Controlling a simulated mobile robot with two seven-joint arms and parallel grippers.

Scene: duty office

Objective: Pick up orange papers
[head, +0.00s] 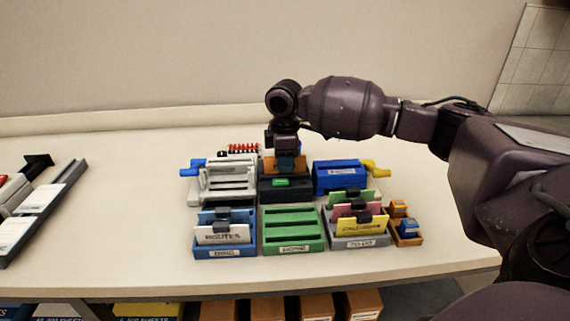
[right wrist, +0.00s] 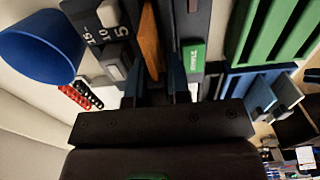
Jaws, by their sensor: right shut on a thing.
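The orange papers (head: 270,166) stand upright at a black device (head: 285,194) with a green label, in the middle of the desk's back row. My right gripper (head: 286,163) points down over the device and is shut on the orange papers. In the right wrist view, the papers' orange edge (right wrist: 150,42) lies between the two fingers (right wrist: 155,88). Their lower part is hidden by the device, and I cannot tell whether they touch it. My left gripper is not in view.
A green tray (head: 292,245) stands in front, between a blue holder (head: 225,252) and a grey holder (head: 360,242) with cards. A white rack (head: 228,182) and a blue device (head: 340,176) flank the black one. The desk's left middle is clear.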

